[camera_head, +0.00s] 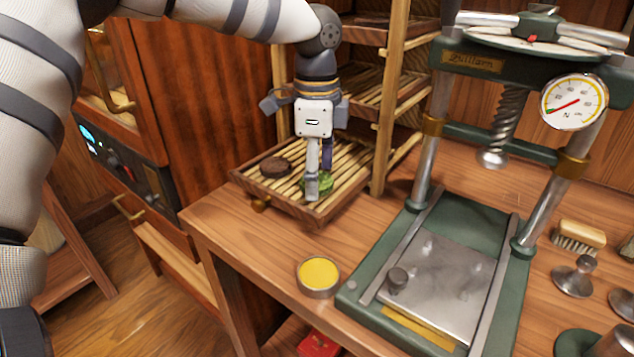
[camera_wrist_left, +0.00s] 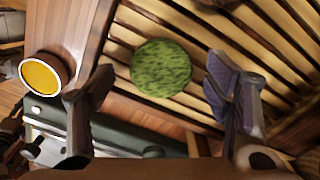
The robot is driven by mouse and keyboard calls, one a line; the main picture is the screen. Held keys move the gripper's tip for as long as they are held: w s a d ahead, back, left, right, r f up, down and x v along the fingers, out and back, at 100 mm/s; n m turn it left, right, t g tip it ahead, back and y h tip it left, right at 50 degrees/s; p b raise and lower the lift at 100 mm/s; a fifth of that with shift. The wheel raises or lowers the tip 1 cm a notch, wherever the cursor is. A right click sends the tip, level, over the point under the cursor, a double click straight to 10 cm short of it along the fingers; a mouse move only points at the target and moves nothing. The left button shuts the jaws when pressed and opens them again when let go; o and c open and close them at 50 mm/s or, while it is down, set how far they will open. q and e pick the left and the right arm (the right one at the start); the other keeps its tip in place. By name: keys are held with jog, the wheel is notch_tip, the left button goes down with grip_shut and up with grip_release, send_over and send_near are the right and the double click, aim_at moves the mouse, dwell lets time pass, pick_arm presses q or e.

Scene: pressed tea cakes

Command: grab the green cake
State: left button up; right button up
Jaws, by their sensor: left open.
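The green cake (camera_head: 322,183) is a round, mottled disc lying on the lowest slatted tray of the wooden rack. My left gripper (camera_head: 319,184) points down over it and partly hides it in the head view. In the left wrist view the green cake (camera_wrist_left: 161,68) lies flat on the slats, between and beyond the two fingertips. My left gripper (camera_wrist_left: 162,84) is open, with nothing between its fingers. Whether the fingers touch the cake or tray cannot be told. My right gripper is not in view.
A dark brown cake (camera_head: 275,167) lies on the same slatted tray (camera_head: 247,183), left of the green one. More rack shelves rise behind. A green press (camera_head: 437,275) with a gauge stands right. A yellow-filled round tin (camera_head: 319,275) sits on the wooden bench (camera_head: 262,243) in front.

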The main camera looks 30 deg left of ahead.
pick_arm(q)
jog(key=shift+f, duration=0.15)
jog(key=c, duration=1)
